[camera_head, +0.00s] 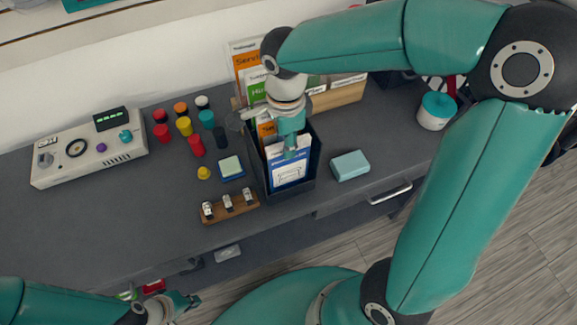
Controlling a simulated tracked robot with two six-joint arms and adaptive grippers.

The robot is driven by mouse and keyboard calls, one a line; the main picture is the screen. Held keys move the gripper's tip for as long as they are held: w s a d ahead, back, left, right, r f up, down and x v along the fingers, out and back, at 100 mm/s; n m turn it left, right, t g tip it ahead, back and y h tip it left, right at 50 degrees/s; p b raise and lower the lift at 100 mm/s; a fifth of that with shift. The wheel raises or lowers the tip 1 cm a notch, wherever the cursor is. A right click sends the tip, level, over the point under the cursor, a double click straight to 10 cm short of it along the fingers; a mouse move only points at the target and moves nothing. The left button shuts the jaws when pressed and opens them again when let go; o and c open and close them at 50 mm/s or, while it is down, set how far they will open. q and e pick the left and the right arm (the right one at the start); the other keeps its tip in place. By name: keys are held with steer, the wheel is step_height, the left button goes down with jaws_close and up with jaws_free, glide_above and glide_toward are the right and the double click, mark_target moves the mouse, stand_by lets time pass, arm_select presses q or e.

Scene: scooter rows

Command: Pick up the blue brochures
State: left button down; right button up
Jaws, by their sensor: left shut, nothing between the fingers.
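The blue brochures (290,173), white and blue with printed covers, stand in a dark open-topped holder (258,170) near the middle of the counter. Orange and green brochures stand behind them. My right gripper (290,150) points down at the top of the blue brochures, overlapping their upper edge. Its fingers are small and partly merged with the arm, so I cannot tell whether it grips a brochure. My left gripper (182,301) is low at the bottom left, in front of the counter, shut and empty, far from the brochures.
A light blue block (350,165) lies right of the holder, and a white tub with a teal lid (437,110) farther right. Colored cylinders (195,145), a wooden strip (230,207) and a control box (90,148) are to the left. The counter's left front is clear.

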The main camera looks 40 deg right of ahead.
mark_target(288, 168)
steer(key=f, duration=0.4)
steer(key=shift+s+d+f, duration=0.15)
steer(key=shift+s+f, duration=0.05)
steer(key=shift+f, duration=0.15)
jaws_close()
